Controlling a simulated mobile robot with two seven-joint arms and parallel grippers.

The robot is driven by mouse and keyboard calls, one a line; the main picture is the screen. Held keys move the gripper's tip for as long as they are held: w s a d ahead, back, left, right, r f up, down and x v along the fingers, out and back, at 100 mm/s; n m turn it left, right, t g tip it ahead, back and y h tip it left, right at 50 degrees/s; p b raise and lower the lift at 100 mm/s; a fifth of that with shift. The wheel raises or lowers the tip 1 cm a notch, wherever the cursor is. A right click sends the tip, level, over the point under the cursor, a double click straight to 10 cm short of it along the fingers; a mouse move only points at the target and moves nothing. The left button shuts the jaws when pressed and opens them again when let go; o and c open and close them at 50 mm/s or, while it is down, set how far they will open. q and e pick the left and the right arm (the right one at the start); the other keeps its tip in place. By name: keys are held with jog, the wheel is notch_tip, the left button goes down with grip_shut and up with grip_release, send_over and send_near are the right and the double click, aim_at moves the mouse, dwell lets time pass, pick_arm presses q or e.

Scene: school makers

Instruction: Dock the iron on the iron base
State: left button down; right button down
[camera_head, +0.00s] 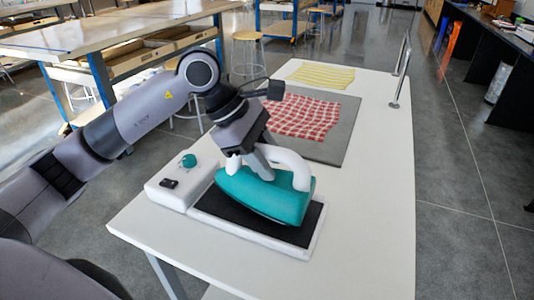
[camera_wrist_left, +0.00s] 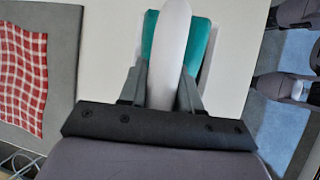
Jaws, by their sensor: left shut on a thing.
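The teal and white iron (camera_head: 262,195) is over the black plate of the white iron base (camera_head: 308,243) on the table. It lies roughly along the base; from this view I cannot tell whether it rests on the plate or hangs just above it. My left gripper (camera_head: 262,163) is shut on the iron's white handle. In the left wrist view, the fingers of my left gripper (camera_wrist_left: 162,88) clasp the white handle, with the teal body of the iron (camera_wrist_left: 150,38) below. The iron hides part of the plate. My right gripper is in neither view.
A grey mat (camera_head: 350,120) with a red checked cloth (camera_head: 305,115) lies behind the base. A yellow striped cloth (camera_head: 323,76) lies at the far end. A metal rail (camera_head: 400,75) stands at the right edge. The table (camera_head: 375,210) is clear right of the base.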

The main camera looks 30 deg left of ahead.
pick_arm(q)
jog(key=shift+f+b, duration=0.35)
jog(key=shift+f, duration=0.4)
jog(key=shift+d+b, duration=0.1)
jog(key=shift+b, duration=0.25)
dwell(0.9)
jog(key=shift+f+b, duration=0.5)
jog(key=shift+f, duration=0.05)
jog(key=c, duration=1.1)
grip_release()
jog(key=shift+f, duration=0.15)
jog(key=p+v, duration=0.4)
jog(key=v, duration=0.7)
jog(key=shift+p, duration=0.35)
jog(key=shift+s, duration=0.1)
